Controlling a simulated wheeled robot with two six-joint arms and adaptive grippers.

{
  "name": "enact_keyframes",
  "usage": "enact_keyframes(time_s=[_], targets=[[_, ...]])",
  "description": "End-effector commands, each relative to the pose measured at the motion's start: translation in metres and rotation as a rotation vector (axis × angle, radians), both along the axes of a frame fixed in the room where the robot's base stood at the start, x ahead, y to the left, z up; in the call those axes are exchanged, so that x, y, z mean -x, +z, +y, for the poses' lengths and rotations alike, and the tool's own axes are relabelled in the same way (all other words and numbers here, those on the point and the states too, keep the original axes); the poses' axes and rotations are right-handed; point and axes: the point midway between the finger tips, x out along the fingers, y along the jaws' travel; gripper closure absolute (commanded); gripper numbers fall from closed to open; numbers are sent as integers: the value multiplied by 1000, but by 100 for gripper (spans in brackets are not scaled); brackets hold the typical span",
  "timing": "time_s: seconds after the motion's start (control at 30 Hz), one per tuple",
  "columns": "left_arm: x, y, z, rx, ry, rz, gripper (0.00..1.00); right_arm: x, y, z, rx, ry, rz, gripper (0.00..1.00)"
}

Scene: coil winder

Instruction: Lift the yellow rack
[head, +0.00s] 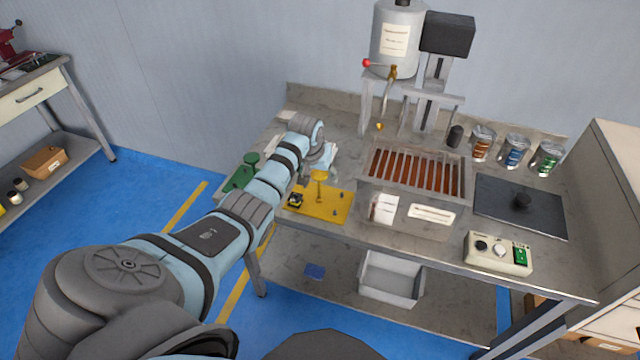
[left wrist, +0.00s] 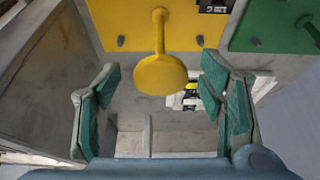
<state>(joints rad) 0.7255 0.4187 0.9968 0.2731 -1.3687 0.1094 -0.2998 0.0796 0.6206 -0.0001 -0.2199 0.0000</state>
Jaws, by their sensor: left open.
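The yellow rack (head: 335,208) is a flat plate lying on the grey workbench, with an upright post topped by a round yellow knob (head: 319,175). In the left wrist view the rack's plate (left wrist: 125,22) is at the top and its knob (left wrist: 160,75) is in the middle. My left gripper (left wrist: 162,82) is open, with one green-padded finger on each side of the knob and a gap on both sides. In the head view my left gripper (head: 322,158) is close to the knob and partly hidden by my arm. My right gripper is out of view.
A green rack (head: 240,178) lies left of the yellow one, partly behind my arm. A metal tank (head: 410,207) with copper-coloured rows stands close on the right. Farther right are a dark lid (head: 540,215), several jars and a control box (head: 497,252).

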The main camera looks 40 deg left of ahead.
Motion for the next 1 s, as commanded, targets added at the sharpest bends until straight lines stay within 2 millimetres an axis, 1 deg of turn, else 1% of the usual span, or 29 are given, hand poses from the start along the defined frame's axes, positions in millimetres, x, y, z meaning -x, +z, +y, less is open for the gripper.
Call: enact_keyframes(time_s=[0.03, 0.07, 0.27, 0.37, 0.5, 0.67, 1.0], targets=[[-2, -9, 1, 1, 2, 0, 36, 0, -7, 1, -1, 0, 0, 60], [-3, -12, 1, 0, 1, 0, 36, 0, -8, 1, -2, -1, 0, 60], [-4, -11, 2, -2, -1, -1, 36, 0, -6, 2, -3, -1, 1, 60], [-4, -11, 2, -2, 0, -2, 51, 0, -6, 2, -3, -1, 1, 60], [-4, -11, 2, -2, 0, -2, 73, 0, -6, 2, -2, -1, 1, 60], [-4, -11, 2, -2, 0, -2, 99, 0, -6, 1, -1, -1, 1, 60], [-4, -10, 2, -2, 0, -3, 100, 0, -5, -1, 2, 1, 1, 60]])
